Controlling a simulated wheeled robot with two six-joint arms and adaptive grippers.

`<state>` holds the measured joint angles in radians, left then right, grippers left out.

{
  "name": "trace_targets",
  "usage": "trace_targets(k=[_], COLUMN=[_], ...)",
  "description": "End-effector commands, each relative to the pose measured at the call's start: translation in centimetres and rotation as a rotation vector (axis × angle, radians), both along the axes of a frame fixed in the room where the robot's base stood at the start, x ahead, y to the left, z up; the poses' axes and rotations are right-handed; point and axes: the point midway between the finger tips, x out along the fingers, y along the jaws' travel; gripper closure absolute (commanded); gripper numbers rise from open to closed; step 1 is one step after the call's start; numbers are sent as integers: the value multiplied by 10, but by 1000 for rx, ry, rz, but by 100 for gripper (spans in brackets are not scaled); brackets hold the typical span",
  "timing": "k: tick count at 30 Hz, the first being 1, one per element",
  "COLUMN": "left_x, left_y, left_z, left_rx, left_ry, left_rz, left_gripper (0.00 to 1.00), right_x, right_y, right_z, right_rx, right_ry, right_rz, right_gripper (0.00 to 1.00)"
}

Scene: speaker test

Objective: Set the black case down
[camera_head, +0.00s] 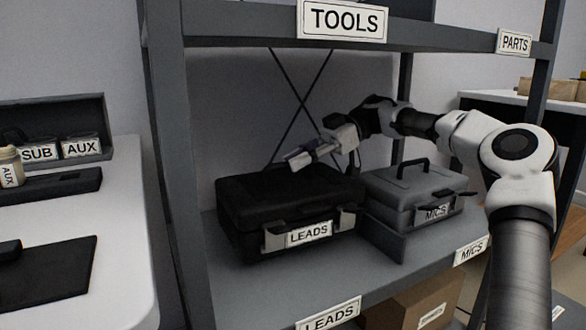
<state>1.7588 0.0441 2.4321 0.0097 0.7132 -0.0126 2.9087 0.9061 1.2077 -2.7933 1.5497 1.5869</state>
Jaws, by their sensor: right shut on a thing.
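The black case (265,214) is in the middle of the view, over the grey shelf (350,276). It has a white LEADS label and two grey latches on its front. It looks level; I cannot tell whether its underside touches the shelf. My right gripper (297,160) is above the case's lid, coming in from the right, and is shut. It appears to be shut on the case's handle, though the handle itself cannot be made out. My left gripper is not in view.
A grey MICS case (418,190) with a raised handle stands close on the right of the black case. A dark upright post (175,150) is on the left. The TOOLS shelf (240,22) is overhead. A cardboard box (410,305) is below.

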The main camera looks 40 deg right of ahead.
Motion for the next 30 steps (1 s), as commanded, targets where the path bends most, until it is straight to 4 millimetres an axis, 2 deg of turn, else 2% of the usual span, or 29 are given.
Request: trace_targets(k=[1, 5, 10, 17, 18, 19, 20, 30], left_x=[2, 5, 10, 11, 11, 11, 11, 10], left_y=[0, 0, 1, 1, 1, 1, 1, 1], left_z=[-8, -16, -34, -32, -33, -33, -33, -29], left_rx=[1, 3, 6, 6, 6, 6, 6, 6], left_ry=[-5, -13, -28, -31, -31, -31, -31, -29], left_rz=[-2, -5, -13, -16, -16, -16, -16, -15], left_gripper=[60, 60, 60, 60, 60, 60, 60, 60], right_x=[0, 0, 0, 0, 0, 0, 0, -1], right_y=[0, 0, 0, 0, 0, 0, 0, -3], right_z=[-7, -19, -44, -44, -46, -46, -46, -43], right_rx=[4, 4, 4, 3, 0, 0, 0, 0], right_ry=[-5, -5, -5, -5, 0, 0, 0, -2], right_rz=[-1, -2, -1, -1, 0, 0, 0, -2], right_gripper=[100, 100, 100, 100, 76, 65, 61, 61])
